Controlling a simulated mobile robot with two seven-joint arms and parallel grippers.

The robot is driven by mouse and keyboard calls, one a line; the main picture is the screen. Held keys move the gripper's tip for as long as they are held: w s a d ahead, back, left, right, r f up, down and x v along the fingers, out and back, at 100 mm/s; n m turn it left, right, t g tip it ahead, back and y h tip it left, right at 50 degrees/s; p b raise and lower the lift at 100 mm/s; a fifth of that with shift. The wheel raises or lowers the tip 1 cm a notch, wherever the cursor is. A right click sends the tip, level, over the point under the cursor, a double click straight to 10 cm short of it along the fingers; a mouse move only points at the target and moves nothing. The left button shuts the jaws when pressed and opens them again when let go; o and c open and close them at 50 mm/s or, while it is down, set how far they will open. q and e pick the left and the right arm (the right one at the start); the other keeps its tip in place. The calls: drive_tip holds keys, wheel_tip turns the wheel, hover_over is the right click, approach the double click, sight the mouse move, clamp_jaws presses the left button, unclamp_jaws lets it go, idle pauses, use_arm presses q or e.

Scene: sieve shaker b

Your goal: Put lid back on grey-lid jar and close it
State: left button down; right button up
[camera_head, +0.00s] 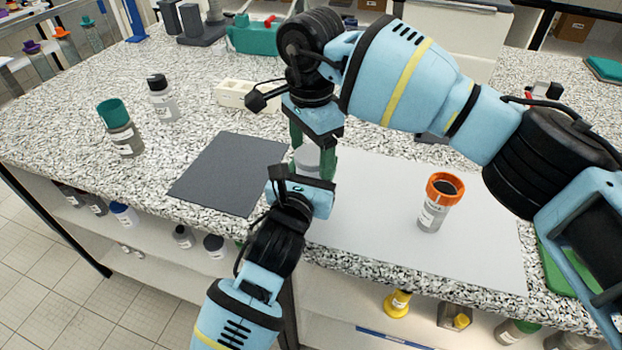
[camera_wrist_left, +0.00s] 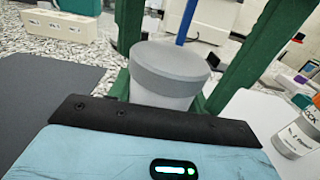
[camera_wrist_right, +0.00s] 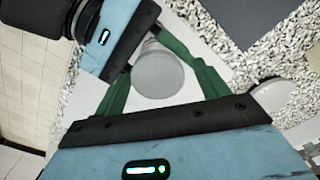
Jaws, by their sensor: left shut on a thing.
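A grey-lidded jar (camera_wrist_left: 165,90) stands upright on the table, its grey lid (camera_wrist_left: 175,60) sitting level on top in the left wrist view. My left gripper (camera_head: 306,170) comes in from the front and is shut on the jar. My right gripper (camera_head: 312,145) reaches down from above, with its green fingers on either side of the lid. From above, the round lid also shows between the fingers in the right wrist view (camera_wrist_right: 158,74). I cannot tell whether the right fingers touch the lid. In the head view the fingers hide much of the jar.
An orange-lidded jar (camera_head: 433,205) stands on the white mat (camera_head: 375,235) to the right. A dark mat (camera_head: 225,175) lies to the left, bare. A teal-lidded jar (camera_head: 120,130), a black-capped bottle (camera_head: 162,100) and a white block (camera_head: 240,95) stand farther left and behind.

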use_arm(q)
drive_tip(key=shift+a, duration=0.1)
use_arm(e)
drive_tip(key=shift+r, duration=2.3)
drive_tip(key=shift+c, duration=0.4)
drive_tip(key=shift+s+a+r+n, duration=0.1)
drive_tip(key=shift+r+n, duration=1.5)
drive_tip(key=shift+r, duration=0.1)
drive_tip(key=shift+f, duration=4)
